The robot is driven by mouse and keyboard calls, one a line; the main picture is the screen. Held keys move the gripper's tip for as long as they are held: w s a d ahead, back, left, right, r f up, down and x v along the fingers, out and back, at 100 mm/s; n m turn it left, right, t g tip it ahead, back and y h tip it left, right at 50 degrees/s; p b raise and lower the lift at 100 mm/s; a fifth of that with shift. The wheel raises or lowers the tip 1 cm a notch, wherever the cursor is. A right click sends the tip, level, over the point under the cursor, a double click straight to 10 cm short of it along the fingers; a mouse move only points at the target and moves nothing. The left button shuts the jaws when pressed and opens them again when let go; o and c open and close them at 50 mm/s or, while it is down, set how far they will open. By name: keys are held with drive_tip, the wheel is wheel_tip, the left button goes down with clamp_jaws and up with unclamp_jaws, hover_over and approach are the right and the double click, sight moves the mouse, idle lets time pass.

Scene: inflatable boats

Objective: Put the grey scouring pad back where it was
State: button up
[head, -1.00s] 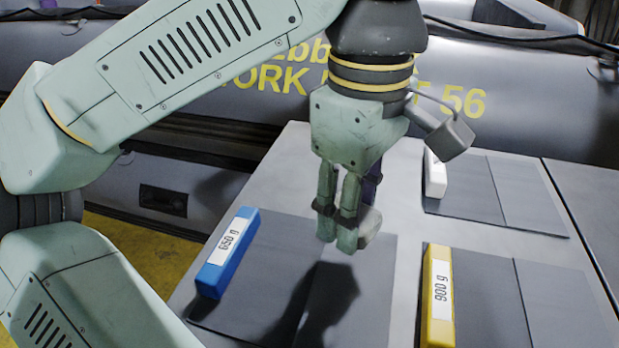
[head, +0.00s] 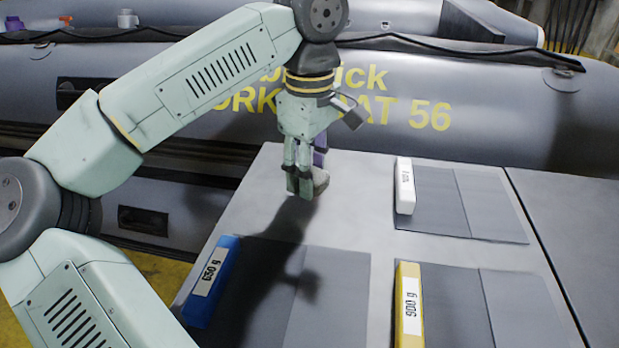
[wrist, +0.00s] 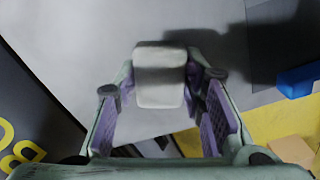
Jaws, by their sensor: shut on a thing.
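The grey scouring pad (wrist: 160,75) is a pale grey block between my fingers in the wrist view. In the head view only part of the pad (head: 321,181) shows behind the fingers. My gripper (head: 303,188) is shut on it, pointing down over the bare far-left part of the grey table (head: 350,205), near the boat. Its shadow falls toward the viewer, and the pad looks held above the top; the exact gap cannot be told.
Dark mats bear labelled bars: a blue bar (head: 211,281) marked 650 g at front left, a yellow bar (head: 409,305) marked 900 g at front right, a white bar (head: 405,186) behind. A grey inflatable boat (head: 480,95) lies along the table's far side.

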drive_tip(key=shift+f, duration=1.2)
drive_tip(key=shift+f, duration=0.2)
drive_tip(key=o, duration=1)
wheel_tip(320, 180, up, 12)
drive_tip(key=shift+r, duration=0.25)
